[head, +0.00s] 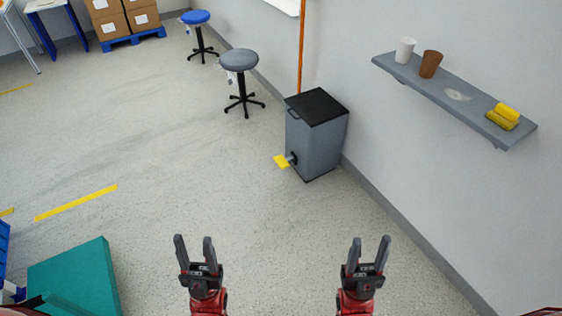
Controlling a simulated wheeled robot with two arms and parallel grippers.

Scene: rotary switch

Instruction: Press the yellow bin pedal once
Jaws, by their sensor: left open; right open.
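A grey bin (313,140) with a closed black lid (317,106) stands on the floor against the right wall, ahead of me. Its yellow pedal (282,161) sticks out low on the bin's left side, near the floor. My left gripper (195,242) is open and empty at the bottom of the view, left of the pedal and nearer to me. My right gripper (372,242) is open and empty at the bottom, right of the pedal and nearer to me. Both grippers are apart from the bin.
A grey stool (238,60) and a blue stool (195,17) stand beyond the bin. A wall shelf (455,94) holds cups and yellow sponges at the right. A teal box (80,280) is at the lower left. The floor before the bin is clear.

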